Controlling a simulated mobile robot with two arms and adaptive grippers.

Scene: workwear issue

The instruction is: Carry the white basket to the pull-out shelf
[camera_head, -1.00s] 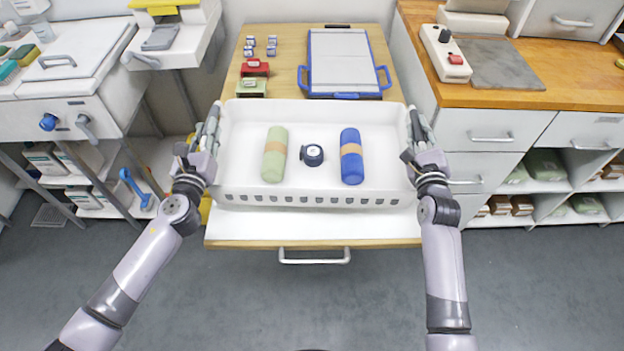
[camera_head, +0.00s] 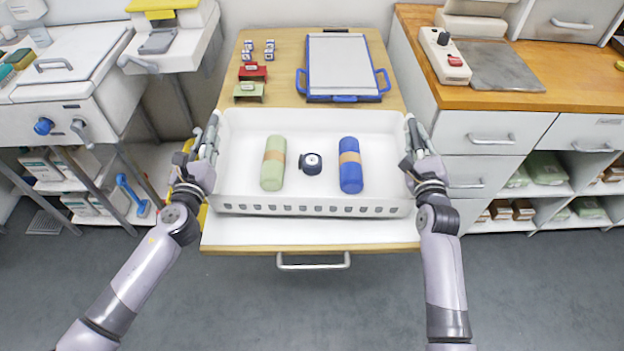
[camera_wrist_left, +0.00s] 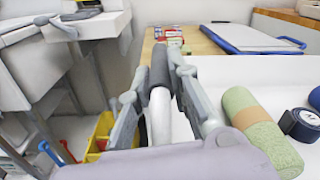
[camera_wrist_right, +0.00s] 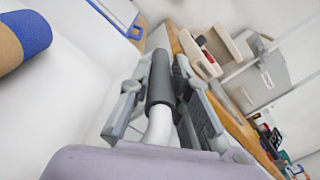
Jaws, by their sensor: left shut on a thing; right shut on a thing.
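The white basket (camera_head: 313,209) is level over the white front part of the pull-out shelf (camera_head: 225,232); whether its underside touches cannot be told. Inside lie a green roll with a tan band (camera_head: 273,164), a small dark round item with a white face (camera_head: 311,163) and a blue roll with a tan band (camera_head: 350,166). My left gripper (camera_head: 211,133) is shut on the basket's left side handle, its dark grip (camera_wrist_left: 159,70) between the fingers. My right gripper (camera_head: 413,135) is shut on the right side handle, with its dark grip (camera_wrist_right: 160,80).
Behind the basket are a blue-framed board (camera_head: 341,70), red (camera_head: 252,72) and green (camera_head: 248,91) label holders and several small boxes. A wood-topped cabinet (camera_head: 525,90) stands close on the right. A white machine (camera_head: 60,80) stands on the left. A metal handle (camera_head: 313,262) juts from the shelf front.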

